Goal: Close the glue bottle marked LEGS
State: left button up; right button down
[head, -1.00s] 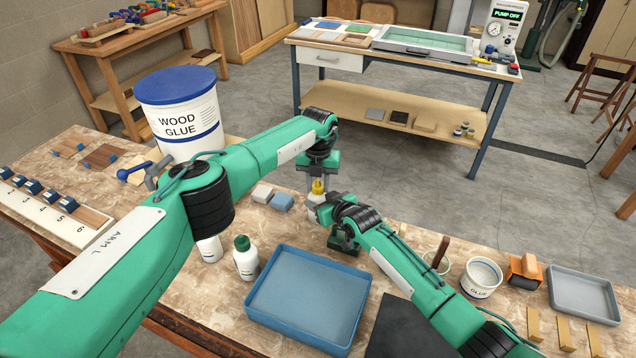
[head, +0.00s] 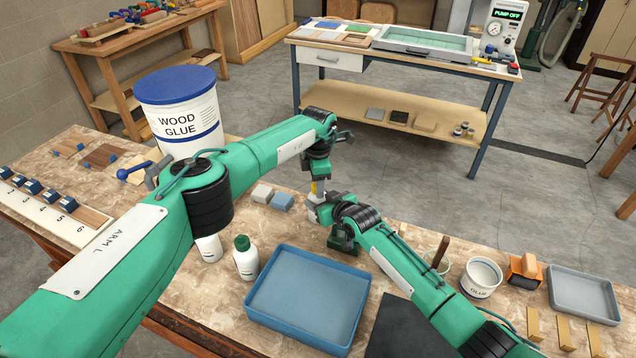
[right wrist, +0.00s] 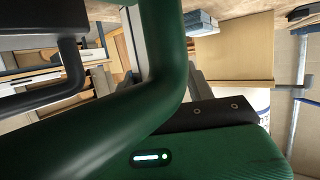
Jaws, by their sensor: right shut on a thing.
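My right gripper (head: 318,208) is shut on a small white bottle (head: 313,212) over the middle of the bench, mostly hidden by the jaws and wrist. A yellow cap or nozzle (head: 317,187) shows at the bottle's top. My left gripper (head: 319,180) points down from above, right at the yellow part. Whether its fingers are closed on the yellow part is too small to tell. The held bottle's marking cannot be read. The right wrist view is mostly filled by dark green gripper parts, and the bottle is not clear there.
A white bottle with a green cap (head: 245,258) and another white bottle (head: 209,248) stand left of a blue tray (head: 308,298). A large wood glue tub (head: 180,115) stands behind my left arm. Two small blocks (head: 272,197) lie left of the grippers. A glue pot (head: 481,277) stands right.

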pick_arm(q)
jog(key=shift+o, duration=0.9)
notch_tip(320, 180, up, 12)
pick_arm(e)
jog(key=shift+c, duration=2.4)
grip_release()
pick_arm(q)
jog(key=shift+f+b, duration=0.9)
pick_arm(e)
jog(key=v, duration=1.3)
jog(key=shift+s+d, duration=0.2)
jog(key=shift+s, duration=0.1)
